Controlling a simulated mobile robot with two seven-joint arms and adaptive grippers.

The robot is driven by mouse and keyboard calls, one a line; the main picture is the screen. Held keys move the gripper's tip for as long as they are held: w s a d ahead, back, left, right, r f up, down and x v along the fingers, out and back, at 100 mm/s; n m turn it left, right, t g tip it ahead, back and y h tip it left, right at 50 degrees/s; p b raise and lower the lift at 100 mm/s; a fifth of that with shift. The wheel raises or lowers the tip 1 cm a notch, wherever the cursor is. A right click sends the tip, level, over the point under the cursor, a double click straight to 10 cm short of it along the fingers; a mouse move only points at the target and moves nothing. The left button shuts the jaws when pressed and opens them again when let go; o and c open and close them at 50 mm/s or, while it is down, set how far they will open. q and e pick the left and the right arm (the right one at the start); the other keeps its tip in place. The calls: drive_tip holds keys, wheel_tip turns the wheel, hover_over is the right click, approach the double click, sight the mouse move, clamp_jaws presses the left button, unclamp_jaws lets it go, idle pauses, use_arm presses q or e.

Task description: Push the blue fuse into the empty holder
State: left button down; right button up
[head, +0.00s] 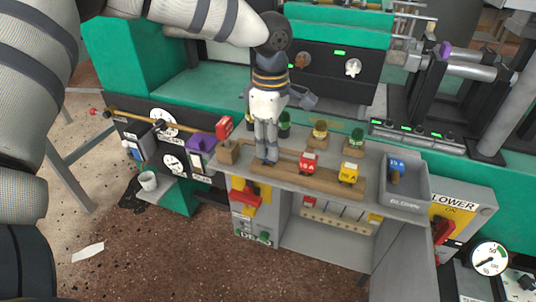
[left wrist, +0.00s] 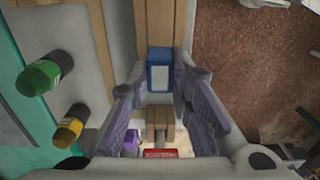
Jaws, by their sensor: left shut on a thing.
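My left gripper (head: 266,158) points straight down over the left part of the wooden fuse rail (head: 320,182) on the grey bench. In the left wrist view, its purple-padded fingers are closed around a blue fuse (left wrist: 159,72) with a pale label, at the fingertips, in line with the wooden rail (left wrist: 155,25). The fingers mostly hide this fuse in the head view. The empty holder is not clearly visible; I cannot tell whether the fuse touches it. A red fuse (head: 308,162) and a yellow fuse (head: 348,173) stand on the rail to the right. My right gripper is not in view.
Another blue fuse (head: 397,169) lies in the grey BLOWN tray (head: 408,202) at the right. Green and yellow fuses (head: 320,130) on wooden stands line the back.

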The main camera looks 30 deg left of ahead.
use_arm(q)
drive_tip(key=shift+r+p, duration=0.6)
drive_tip(key=shift+r, duration=1.95)
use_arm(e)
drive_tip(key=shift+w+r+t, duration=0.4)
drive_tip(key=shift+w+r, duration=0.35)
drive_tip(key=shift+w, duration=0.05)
use_arm(q)
drive_tip(key=shift+f, duration=0.15)
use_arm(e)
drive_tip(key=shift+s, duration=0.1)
